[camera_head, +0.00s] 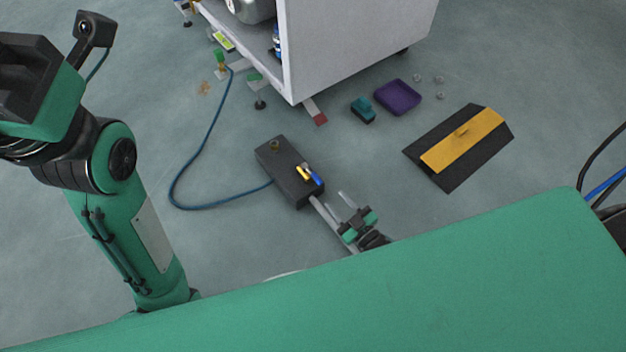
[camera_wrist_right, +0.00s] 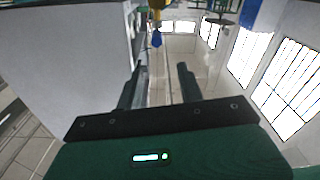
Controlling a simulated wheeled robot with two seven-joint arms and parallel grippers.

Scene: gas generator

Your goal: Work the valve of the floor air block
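The floor air block (camera_head: 277,165) is a dark box lying on the floor, with a brass fitting (camera_head: 274,146) on its far end. At its near right end are a yellow lever (camera_head: 302,172) and a blue part (camera_head: 316,180). My right gripper (camera_head: 327,196) is low beside this end, its fingers apart and pointing toward the block. In the right wrist view the fingers (camera_wrist_right: 160,80) stand apart with nothing between them. A yellow and blue part (camera_wrist_right: 156,38) shows ahead, beyond the gap. My left arm is raised at the left; its fingers (camera_head: 35,75) cannot be made out clearly.
A blue hose (camera_head: 177,180) curves from the block toward a white cabinet (camera_head: 350,40). A purple tray (camera_head: 398,97), a teal block (camera_head: 363,109) and a black and yellow ramp (camera_head: 480,135) lie to the right.

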